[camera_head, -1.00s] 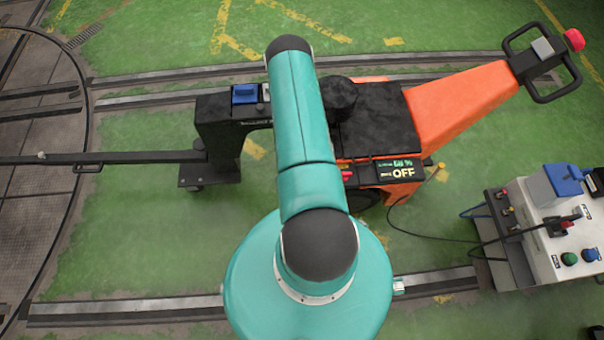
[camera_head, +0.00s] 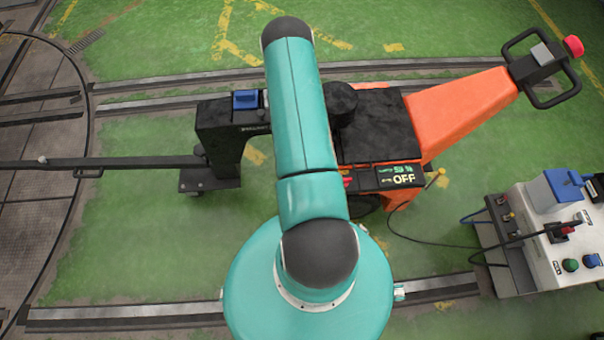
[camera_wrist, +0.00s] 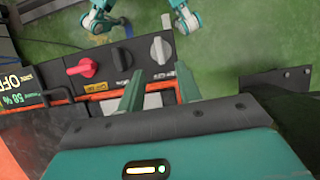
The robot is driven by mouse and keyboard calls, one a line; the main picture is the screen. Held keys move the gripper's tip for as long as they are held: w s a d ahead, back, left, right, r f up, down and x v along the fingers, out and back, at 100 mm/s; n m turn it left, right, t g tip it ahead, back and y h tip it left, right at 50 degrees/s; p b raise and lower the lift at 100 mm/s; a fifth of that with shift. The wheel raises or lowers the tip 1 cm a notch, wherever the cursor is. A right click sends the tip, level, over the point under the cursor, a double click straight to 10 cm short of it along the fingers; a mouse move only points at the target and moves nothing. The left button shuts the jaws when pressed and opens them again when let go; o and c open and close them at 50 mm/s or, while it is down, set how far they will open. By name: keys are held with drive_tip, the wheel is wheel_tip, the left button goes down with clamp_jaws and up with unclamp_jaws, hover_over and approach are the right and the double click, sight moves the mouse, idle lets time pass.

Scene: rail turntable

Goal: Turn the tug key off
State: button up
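The orange and black tug (camera_head: 465,100) stands across the middle of the head view, partly hidden behind my arm. Its display (camera_head: 399,176) reads OFF on the lower line; the display (camera_wrist: 18,90) also shows at the left of the wrist view. In the wrist view its dark control panel (camera_wrist: 140,74) carries a red knob (camera_wrist: 84,67), a dark knob (camera_wrist: 121,58) and a grey key-like knob (camera_wrist: 160,50). My gripper (camera_wrist: 158,85) is open, its two teal fingers apart with the grey knob just beyond and between their tips. I cannot tell whether they touch it. The head view hides my gripper.
A white control box (camera_head: 560,240) with a blue cover, buttons and cables stands at the right. A dark tow bar (camera_head: 130,159) runs left from the tug to the round turntable (camera_head: 40,140). Rails (camera_head: 180,103) cross the green floor.

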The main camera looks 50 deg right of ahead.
drive_tip(key=v, duration=0.5)
drive_tip(key=shift+r, duration=0.25)
drive_tip(key=shift+w, duration=0.1)
drive_tip(key=w+a+r+n+t+h, duration=0.1)
drive_tip(key=w+a+r, duration=0.35)
drive_tip(key=r, duration=0.65)
drive_tip(key=w+a+r+n+t+h, duration=0.15)
drive_tip(key=w+a+r, duration=0.3)
drive_tip(key=r, duration=0.65)
drive_tip(key=w+a+r+n+t, duration=0.15)
drive_tip(key=w+a+r, duration=0.3)
drive_tip(key=r, duration=0.65)
drive_tip(key=s+a+r+n+t, duration=0.25)
drive_tip(key=s+a+r, duration=0.25)
drive_tip(key=a+r, duration=0.65)
drive_tip(key=s+a+r+n+t, duration=0.2)
drive_tip(key=s+a+r+n, duration=0.1)
drive_tip(key=s+a+r, duration=0.5)
drive_tip(key=s+a, duration=0.1)
drive_tip(key=s, duration=0.1)
drive_tip(key=shift+s+a+h, duration=0.2)
drive_tip(key=shift+s+h, duration=0.15)
drive_tip(key=shift+s, duration=0.05)
drive_tip(key=shift+s, duration=0.1)
